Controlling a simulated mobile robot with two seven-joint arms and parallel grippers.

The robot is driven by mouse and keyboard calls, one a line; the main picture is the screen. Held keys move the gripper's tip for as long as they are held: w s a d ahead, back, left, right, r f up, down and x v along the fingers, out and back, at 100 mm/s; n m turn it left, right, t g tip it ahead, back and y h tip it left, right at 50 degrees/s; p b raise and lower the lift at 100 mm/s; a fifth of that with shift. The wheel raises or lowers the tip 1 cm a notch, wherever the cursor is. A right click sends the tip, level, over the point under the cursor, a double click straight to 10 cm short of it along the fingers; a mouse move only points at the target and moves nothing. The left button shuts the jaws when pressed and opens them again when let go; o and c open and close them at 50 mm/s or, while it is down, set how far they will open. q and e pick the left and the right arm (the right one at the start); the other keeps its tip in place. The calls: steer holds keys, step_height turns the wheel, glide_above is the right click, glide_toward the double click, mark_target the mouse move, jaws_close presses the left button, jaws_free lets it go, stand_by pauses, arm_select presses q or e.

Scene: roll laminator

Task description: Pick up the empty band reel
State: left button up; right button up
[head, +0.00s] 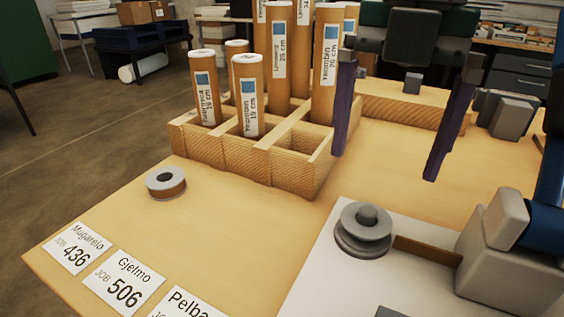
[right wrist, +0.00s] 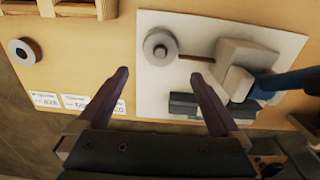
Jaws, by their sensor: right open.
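A bare grey reel (head: 362,232), seemingly the empty band reel, sits on a peg on the white base plate (head: 318,265). It also shows in the right wrist view (right wrist: 160,46), above the gap between my fingertips. A second reel (head: 166,183) with a brown band around it lies on the wooden table at the left, and also shows in the right wrist view (right wrist: 24,51). My right gripper (head: 386,165) is open and empty, above the table behind the grey reel. Its two purple fingers point down. My left gripper is not in view.
A brown strip (head: 428,250) runs from the grey reel to a grey block (head: 508,255) with a blue lever. A wooden rack (head: 232,157) with several labelled tubes stands behind. Job cards (head: 125,283) lie along the near left edge. The table between rack and cards is mostly clear.

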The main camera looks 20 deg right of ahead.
mark_target(369, 210)
steer(key=f, duration=0.3)
steer(key=shift+d+f, duration=0.2)
steer(key=shift+f, duration=0.2)
steer(key=f, duration=0.5)
steer(key=shift+w+a+f, duration=0.1)
steer(key=shift+w+f, duration=0.15)
steer(key=shift+f, duration=0.15)
steer(key=shift+c, duration=0.2)
steer(key=c, duration=1.3)
steer(key=shift+r, duration=0.1)
